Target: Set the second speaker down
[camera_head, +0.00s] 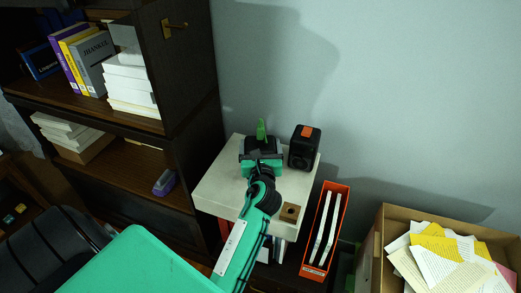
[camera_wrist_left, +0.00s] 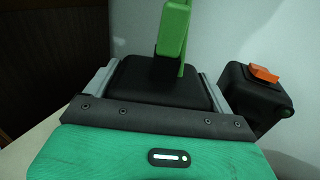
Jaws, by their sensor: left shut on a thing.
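My left gripper (camera_head: 261,152) is over the white tabletop (camera_head: 217,190), shut on a dark speaker (camera_head: 270,143). In the left wrist view the held speaker (camera_wrist_left: 155,80) is a black box between the two grey fingers, with a green upright piece (camera_wrist_left: 173,32) at its far side. I cannot tell whether its base touches the tabletop. Another black speaker (camera_head: 303,150) with an orange patch on top stands upright just to the right, near the tabletop's back right; it also shows in the left wrist view (camera_wrist_left: 254,95). My right gripper is out of view.
A dark bookcase (camera_head: 185,100) stands close on the left. A small brown block with a hole (camera_head: 291,212) lies at the tabletop's front right. An orange file box (camera_head: 325,230) and a carton of papers (camera_head: 440,215) are to the right. The wall is behind.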

